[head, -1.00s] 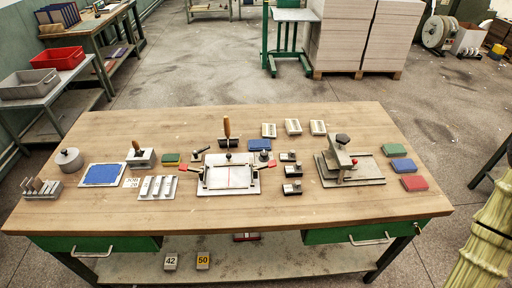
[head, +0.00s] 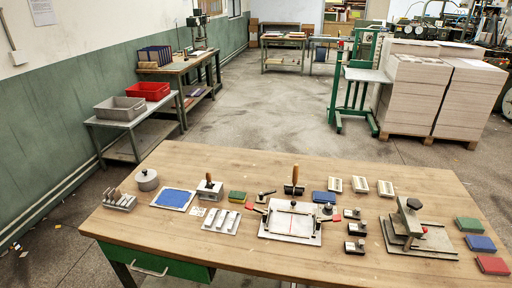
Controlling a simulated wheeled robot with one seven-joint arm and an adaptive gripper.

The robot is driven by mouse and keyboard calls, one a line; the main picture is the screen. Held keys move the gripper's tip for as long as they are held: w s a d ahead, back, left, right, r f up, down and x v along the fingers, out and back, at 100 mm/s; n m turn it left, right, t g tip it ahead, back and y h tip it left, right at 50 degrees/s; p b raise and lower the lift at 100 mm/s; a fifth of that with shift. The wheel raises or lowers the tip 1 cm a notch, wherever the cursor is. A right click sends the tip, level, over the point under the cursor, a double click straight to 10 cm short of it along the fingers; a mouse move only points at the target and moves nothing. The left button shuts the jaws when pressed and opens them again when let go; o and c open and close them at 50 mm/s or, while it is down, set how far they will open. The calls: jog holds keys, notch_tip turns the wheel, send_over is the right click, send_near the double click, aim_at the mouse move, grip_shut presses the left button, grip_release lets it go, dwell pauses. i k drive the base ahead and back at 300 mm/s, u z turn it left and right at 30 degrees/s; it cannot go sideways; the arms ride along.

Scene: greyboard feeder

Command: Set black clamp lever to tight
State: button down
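A grey fixture plate with a white sheet (head: 291,223) lies at the middle of the workbench, with red-tipped handles on its left (head: 257,210) and right (head: 334,218). A small lever with a dark handle (head: 265,196) stands just behind its left side. A grey press-like device (head: 410,225) with a black knob on top stands at the right of the bench. Which part is the black clamp lever, and its setting, I cannot tell at this size. My gripper is not in view.
The wooden workbench (head: 240,172) also holds several small metal blocks, a lidded pot (head: 146,180), a blue pad (head: 173,199) and coloured blocks at the right. A side table with grey and red bins (head: 148,91) stands behind left. Open floor lies beyond the bench.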

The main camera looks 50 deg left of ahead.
aim_at(261, 194)
jog(key=z, duration=0.05)
jog(key=k, duration=0.4)
jog(key=u, duration=1.3)
